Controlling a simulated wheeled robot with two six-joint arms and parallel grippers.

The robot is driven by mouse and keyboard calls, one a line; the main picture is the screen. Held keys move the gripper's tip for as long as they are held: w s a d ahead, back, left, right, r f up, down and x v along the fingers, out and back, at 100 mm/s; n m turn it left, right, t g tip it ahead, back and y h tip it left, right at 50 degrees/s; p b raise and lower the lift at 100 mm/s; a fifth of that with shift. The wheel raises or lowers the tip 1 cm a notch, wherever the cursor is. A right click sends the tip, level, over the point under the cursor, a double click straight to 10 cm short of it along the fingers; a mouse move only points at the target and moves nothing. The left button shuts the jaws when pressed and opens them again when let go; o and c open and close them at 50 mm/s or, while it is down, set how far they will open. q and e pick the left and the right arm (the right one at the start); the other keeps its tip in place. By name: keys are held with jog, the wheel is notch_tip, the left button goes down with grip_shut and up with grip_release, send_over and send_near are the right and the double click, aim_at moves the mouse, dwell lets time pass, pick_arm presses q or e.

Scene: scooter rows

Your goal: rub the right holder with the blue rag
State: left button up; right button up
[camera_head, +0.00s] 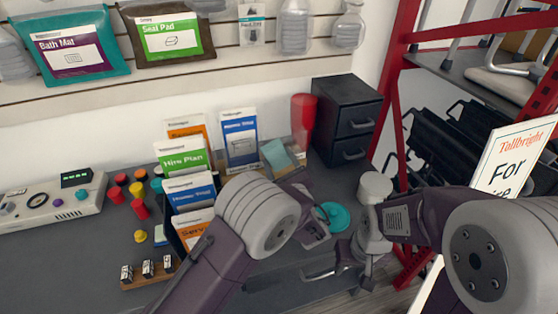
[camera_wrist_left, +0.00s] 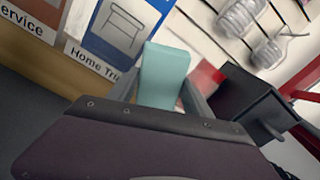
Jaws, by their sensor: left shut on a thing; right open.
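My left gripper (camera_head: 284,168) is shut on a pale blue-green rag (camera_head: 276,154). In the left wrist view the rag (camera_wrist_left: 163,76) stands up between the two fingers (camera_wrist_left: 162,98). The rag is just right of a holder with a blue leaflet (camera_head: 240,140); I cannot tell whether they touch. That blue leaflet also shows behind the rag in the left wrist view (camera_wrist_left: 118,28). Another holder, with stacked leaflets (camera_head: 188,190), stands further left, partly hidden by my left arm. My right gripper (camera_head: 340,277) is open and empty, low near the table's front edge.
A red cylinder (camera_head: 303,115) and a black drawer unit (camera_head: 346,118) stand right of the rag. A teal round thing (camera_head: 337,215) lies near my right gripper. Small red pots (camera_head: 138,190) and a control box (camera_head: 50,203) are at left. A red shelf (camera_head: 400,90) rises at right.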

pick_arm(q)
jog(key=shift+x, duration=0.9)
